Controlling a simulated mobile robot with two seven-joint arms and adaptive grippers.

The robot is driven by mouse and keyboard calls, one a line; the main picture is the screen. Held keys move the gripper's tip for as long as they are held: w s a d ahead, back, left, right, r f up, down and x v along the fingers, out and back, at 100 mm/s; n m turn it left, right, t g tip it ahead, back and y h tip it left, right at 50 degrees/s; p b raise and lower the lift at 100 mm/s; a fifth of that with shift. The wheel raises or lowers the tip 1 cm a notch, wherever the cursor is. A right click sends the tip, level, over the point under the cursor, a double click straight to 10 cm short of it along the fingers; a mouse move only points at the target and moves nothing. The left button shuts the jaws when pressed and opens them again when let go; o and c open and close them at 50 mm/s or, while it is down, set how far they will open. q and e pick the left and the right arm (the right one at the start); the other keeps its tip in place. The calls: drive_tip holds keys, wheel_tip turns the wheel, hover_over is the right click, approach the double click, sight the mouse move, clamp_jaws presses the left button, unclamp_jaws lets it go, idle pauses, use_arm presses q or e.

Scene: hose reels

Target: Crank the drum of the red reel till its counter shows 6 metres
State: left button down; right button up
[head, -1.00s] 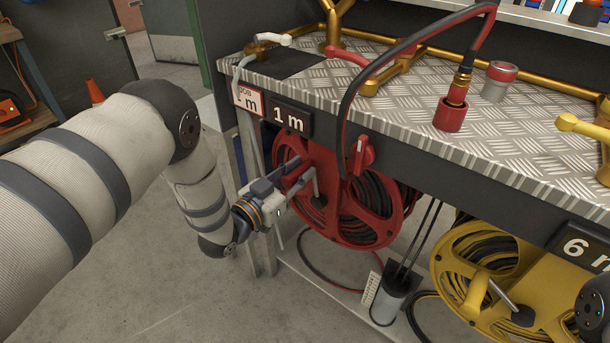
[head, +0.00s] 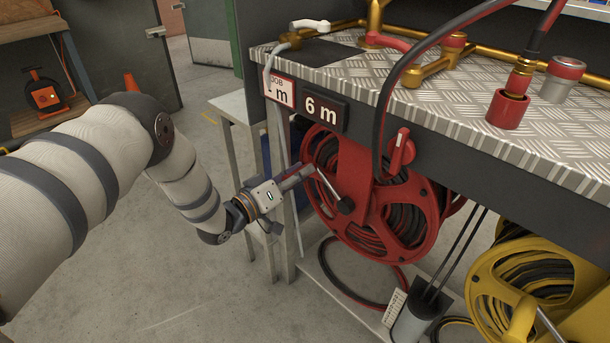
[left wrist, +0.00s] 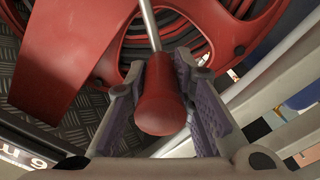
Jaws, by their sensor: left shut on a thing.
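The red reel (head: 368,165) hangs under the bench, wound with dark hose. The black counter (head: 321,113) above it reads "6 m". Its metal crank arm (head: 328,187) runs up and left from the dark hub to the handle. My left gripper (head: 306,172) is at the reel's left side, at the end of the crank arm. In the left wrist view the red crank handle (left wrist: 160,98) sits between the two finger pads, and the gripper is shut on it. In the head view the fingers largely hide the handle. My right gripper is not in view.
A yellow reel (head: 478,290) hangs to the right. A red lever (head: 402,150) sits on the bench front above the red reel. A grey canister (head: 415,322) with rods stands below between the reels. The floor left of the bench is clear near my arm.

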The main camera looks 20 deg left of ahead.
use_arm(q)
drive_tip(key=shift+w+a+f, duration=0.15)
drive_tip(key=shift+a+f, duration=0.15)
drive_tip(key=shift+a, duration=0.2)
drive_tip(key=c, duration=1.4)
unclamp_jaws()
drive_tip(key=shift+o, duration=0.2)
drive_tip(key=shift+f, duration=0.1)
drive_tip(key=v, duration=1.2)
